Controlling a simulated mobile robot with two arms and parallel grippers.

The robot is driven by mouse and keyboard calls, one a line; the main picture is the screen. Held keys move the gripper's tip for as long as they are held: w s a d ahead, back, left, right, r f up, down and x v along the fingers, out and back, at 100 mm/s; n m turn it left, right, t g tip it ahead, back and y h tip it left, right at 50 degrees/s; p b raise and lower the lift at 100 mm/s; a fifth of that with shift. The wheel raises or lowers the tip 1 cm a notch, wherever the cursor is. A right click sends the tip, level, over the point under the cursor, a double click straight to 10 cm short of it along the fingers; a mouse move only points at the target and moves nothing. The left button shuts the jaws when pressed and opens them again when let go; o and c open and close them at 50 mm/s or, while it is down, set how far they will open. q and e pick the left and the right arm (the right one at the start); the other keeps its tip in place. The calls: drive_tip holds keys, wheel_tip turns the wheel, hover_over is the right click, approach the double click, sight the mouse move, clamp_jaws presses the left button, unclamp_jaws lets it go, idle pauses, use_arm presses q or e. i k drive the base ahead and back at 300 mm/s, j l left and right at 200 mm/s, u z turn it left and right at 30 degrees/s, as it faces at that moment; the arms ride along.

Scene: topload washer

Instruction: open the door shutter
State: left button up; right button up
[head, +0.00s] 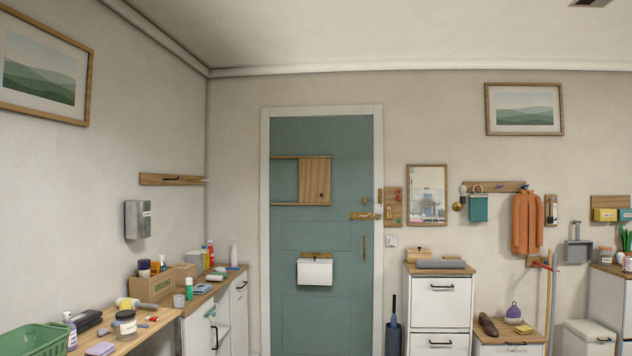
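The door shutter (314,176) is a light wooden panel with a small dark knob or hole near its right side. It sits between two horizontal wooden rails on the upper part of the teal door (318,236). The panel covers the right half of the rails. The left half between the rails shows a blue-green surface; I cannot tell whether it is an opening or the door itself. The door stands shut in its white frame. Neither of my grippers is in view.
A white box (314,272) hangs on the door below the shutter. A brass latch (361,216) and handle are on its right side. Cluttered counters (203,302) line the left wall. A white drawer cabinet (439,306) and dark umbrella stand (393,338) stand right of the door.

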sight(315, 174)
drive_tip(key=i+j+u, duration=0.1)
drive_tip(key=i, duration=0.25)
drive_tip(key=i+j+u, duration=0.1)
drive_tip(key=i, duration=0.25)
drive_tip(key=i+z, duration=0.1)
drive_tip(key=i, duration=1.05)
drive_tip(key=i+j+z, duration=0.15)
drive_tip(key=i, duration=0.45)
drive_tip(key=i+z, duration=0.1)
drive_tip(key=i, duration=0.5)
drive_tip(key=i+j, duration=0.2)
drive_tip(key=i, duration=0.35)
drive_tip(key=i+l+z, duration=0.15)
drive_tip(key=i+z, duration=0.35)
drive_tip(key=i+j+z, duration=0.1)
drive_tip(key=i+z, duration=0.4)
drive_tip(key=i, duration=0.15)
